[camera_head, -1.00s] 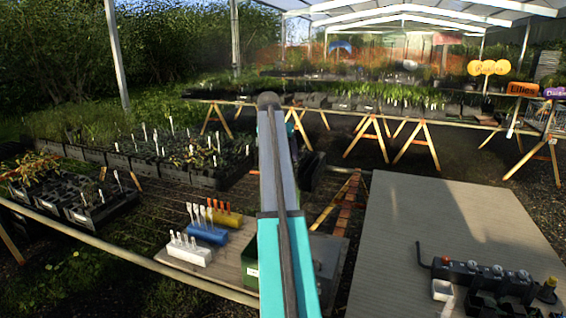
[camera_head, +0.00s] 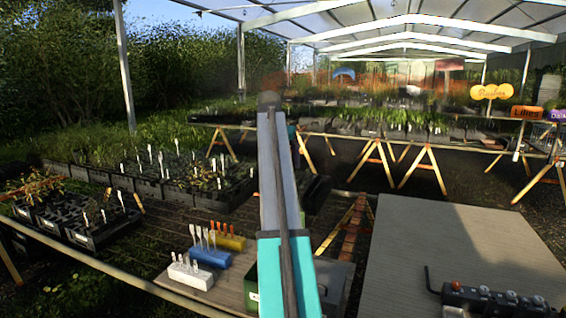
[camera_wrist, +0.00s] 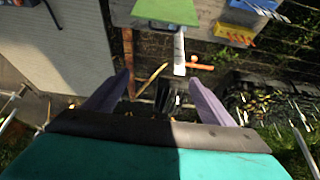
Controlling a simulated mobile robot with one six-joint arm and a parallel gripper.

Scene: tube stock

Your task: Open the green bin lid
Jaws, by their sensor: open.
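The green bin (camera_head: 250,287) stands low in the head view, mostly hidden behind my arm. Its green top (camera_wrist: 166,11) shows at the upper edge of the wrist view and looks shut, though its far part is cut off. My gripper (camera_wrist: 158,82) is open, with two purple-grey fingers spread and nothing held between them. In the wrist picture the fingertips are below the green top and apart from it. The gripper is hidden behind my arm in the head view.
A grey bin (camera_head: 333,285) stands right of the green one. White (camera_head: 190,275), blue (camera_head: 211,257) and yellow (camera_head: 229,242) label holders stand to the left. A wide grey tabletop (camera_head: 430,245) lies right, with a dark tool rack (camera_head: 490,299). Plant trays (camera_head: 95,222) are further left.

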